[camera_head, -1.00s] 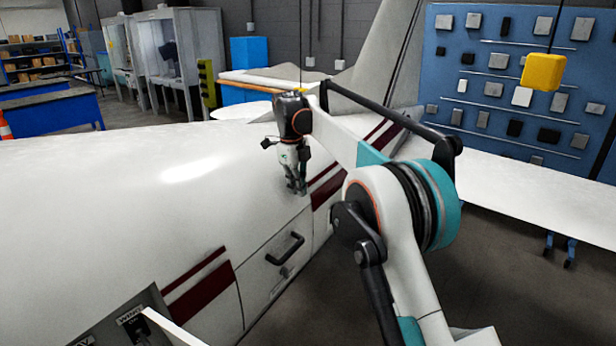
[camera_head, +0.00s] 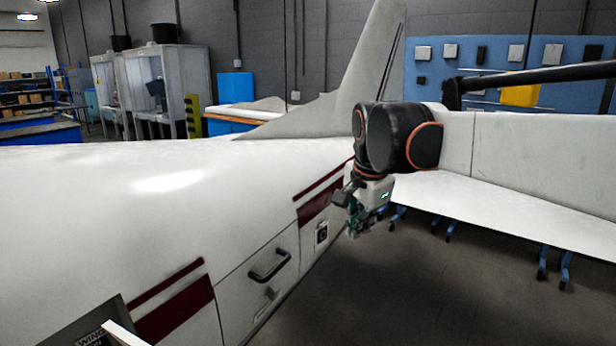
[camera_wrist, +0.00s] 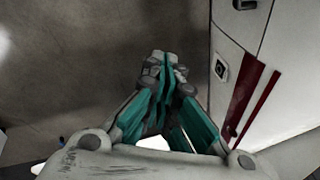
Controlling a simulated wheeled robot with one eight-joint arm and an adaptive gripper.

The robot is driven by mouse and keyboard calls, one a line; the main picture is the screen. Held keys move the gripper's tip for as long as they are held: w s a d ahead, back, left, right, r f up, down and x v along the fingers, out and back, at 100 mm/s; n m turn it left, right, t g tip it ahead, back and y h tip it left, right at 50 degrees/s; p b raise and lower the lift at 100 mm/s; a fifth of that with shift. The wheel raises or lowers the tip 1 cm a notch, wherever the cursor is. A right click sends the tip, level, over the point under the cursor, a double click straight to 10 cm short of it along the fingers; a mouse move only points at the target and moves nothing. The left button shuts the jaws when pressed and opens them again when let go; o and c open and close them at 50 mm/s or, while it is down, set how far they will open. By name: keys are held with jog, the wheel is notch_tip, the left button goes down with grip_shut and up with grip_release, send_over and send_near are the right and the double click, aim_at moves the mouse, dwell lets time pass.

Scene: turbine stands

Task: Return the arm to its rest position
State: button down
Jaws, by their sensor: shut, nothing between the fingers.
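My gripper (camera_head: 356,222) hangs from my arm beside the white aircraft fuselage (camera_head: 110,190), to the right of its side panel. In the wrist view my gripper (camera_wrist: 165,62) shows teal fingers brought together, with nothing between them. The floor lies beyond the fingertips. The fuselage side (camera_wrist: 243,60), with its dark red stripe, runs along the right of the wrist view, apart from the fingers. My arm reaches in from the right of the head view, with its upper links raised.
A side panel with a black handle (camera_head: 269,266) is on the fuselage, with a small latch plate (camera_head: 321,233) nearby. A white tail surface (camera_head: 520,213) extends right, with blue-legged stands (camera_head: 565,270) below. A blue tool board (camera_head: 435,75) hangs behind. Open floor lies at lower right.

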jog(key=s+d+f+n+t+b, duration=0.1)
jog(key=s+d+f+n+b, duration=0.1)
jog(key=s+f, duration=0.5)
jog(key=s+d+f+n+t+b, duration=0.1)
jog(key=s+d+f+n+b, duration=0.2)
jog(key=s, duration=0.6)
jog(key=s+d+f+n+t+b, duration=0.1)
jog(key=s+d+f+n+b, duration=0.2)
jog(key=s+f+n, duration=0.3)
notch_tip(320, 180, down, 5)
jog(key=s+d, duration=0.1)
jog(key=s, duration=0.1)
jog(key=shift+s+r, duration=0.15)
jog(key=shift+s, duration=0.25)
